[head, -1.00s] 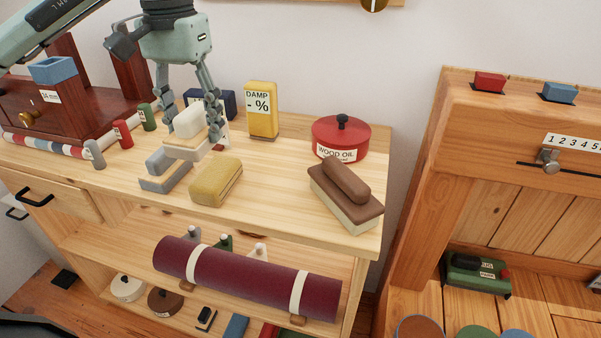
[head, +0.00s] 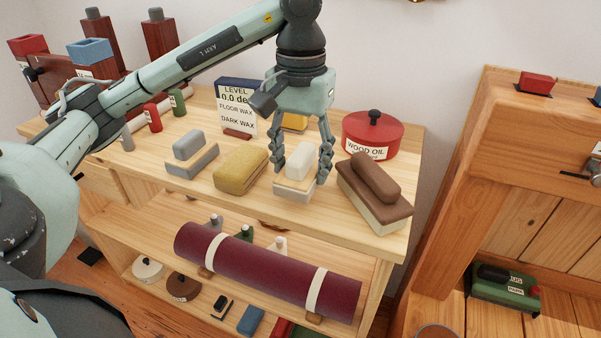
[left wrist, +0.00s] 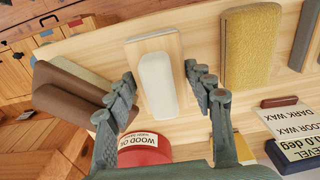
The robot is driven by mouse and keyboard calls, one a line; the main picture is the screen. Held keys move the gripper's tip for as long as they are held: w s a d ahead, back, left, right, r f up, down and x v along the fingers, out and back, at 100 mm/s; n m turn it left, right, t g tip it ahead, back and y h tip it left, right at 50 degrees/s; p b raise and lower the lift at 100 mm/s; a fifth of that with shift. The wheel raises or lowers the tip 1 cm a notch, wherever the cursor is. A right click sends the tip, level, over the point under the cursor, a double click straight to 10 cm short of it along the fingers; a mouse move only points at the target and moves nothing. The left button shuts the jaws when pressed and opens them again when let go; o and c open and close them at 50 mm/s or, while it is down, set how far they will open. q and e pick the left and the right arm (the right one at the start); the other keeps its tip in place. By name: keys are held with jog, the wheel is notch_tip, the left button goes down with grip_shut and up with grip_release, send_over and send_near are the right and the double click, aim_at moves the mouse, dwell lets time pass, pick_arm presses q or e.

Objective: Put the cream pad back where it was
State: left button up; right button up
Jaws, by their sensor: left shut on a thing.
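The cream pad (head: 299,160), a cream block on a pale wooden base, is between the fingers of my left gripper (head: 301,176). The gripper points down and is shut on it. The pad is in the row between the mustard pad (head: 241,170) and the brown pad (head: 375,187), touching or just above the top; I cannot tell which. In the left wrist view the cream pad (left wrist: 158,85) lies between both fingers, with the mustard pad (left wrist: 250,45) to the right and the brown pad (left wrist: 75,90) to the left. My right gripper is not in view.
The grey pad (head: 192,157) stands left of the mustard one. Behind the row are a red wood oil tin (head: 372,134), a level display (head: 237,105) and a yellow box (head: 295,122). A maroon roll (head: 265,268) lies on the shelf below.

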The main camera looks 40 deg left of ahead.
pick_arm(q)
jog(key=shift+f, duration=1.15)
jog(key=shift+f, duration=0.1)
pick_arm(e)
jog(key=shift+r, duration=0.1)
pick_arm(q)
jog(key=o, duration=1.1)
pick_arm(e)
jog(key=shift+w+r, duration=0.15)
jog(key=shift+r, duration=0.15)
